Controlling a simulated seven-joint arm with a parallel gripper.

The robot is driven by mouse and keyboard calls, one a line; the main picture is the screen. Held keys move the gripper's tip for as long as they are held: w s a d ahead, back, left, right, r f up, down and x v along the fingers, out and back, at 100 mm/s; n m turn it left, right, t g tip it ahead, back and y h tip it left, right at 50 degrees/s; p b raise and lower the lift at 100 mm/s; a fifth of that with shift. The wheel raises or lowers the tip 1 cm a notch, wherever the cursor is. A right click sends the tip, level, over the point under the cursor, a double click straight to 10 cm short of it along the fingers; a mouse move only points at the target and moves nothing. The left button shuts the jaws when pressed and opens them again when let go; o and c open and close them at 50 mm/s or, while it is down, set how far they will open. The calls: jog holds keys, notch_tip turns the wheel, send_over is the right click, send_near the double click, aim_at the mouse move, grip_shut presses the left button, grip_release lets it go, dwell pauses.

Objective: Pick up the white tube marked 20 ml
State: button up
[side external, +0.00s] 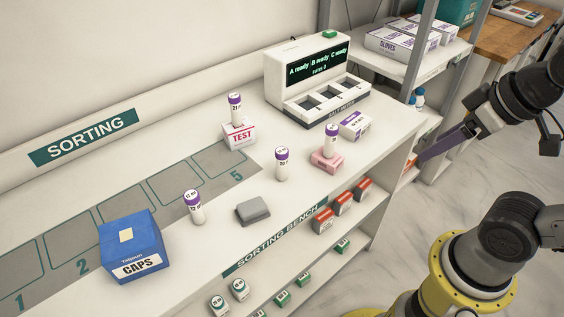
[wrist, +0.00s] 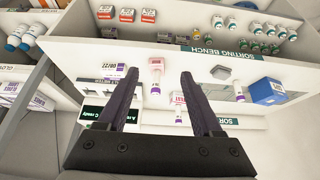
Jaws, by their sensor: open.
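Several white tubes with purple caps stand on the bench in the side external view. One stands on the bench right of centre (side external: 281,165), one on a pink block (side external: 331,143), one on the TEST box (side external: 236,110), and one right of the blue box (side external: 195,210). The left one seems marked 12 ml; the other marks are too small to read surely, so I cannot tell which is 20 ml. My gripper (wrist: 160,73) is open and empty, with tubes beyond its fingers in the wrist view. It also shows off the bench's right end (side external: 425,154).
The blue CAPS box (side external: 128,250) and a grey pad (side external: 253,209) lie on the bench. The TEST box (side external: 238,137) and pink block (side external: 326,163) raise their tubes. A white display machine (side external: 292,72) stands behind. Shelves with small boxes sit below the bench front.

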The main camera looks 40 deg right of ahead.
dwell(0.3)
jog(key=w+r+n, duration=0.5)
jog(key=r+n, duration=0.2)
jog(key=n, duration=0.2)
jog(key=n+g, duration=0.6)
jog(key=n, duration=0.5)
send_over(282, 161)
jog(key=w, duration=0.2)
notch_tip(282, 161, down, 10)
jog(key=f, duration=0.8)
jog(key=shift+s+d+f, duration=0.1)
jog(key=shift+s+d, duration=0.15)
jog(key=shift+d, duration=0.1)
jog(key=shift+s+d+f, duration=0.1)
jog(key=shift+s+f, duration=0.05)
jog(key=shift+f, duration=1.35)
jog(key=shift+s+f, duration=0.1)
jog(key=shift+f, duration=1.4)
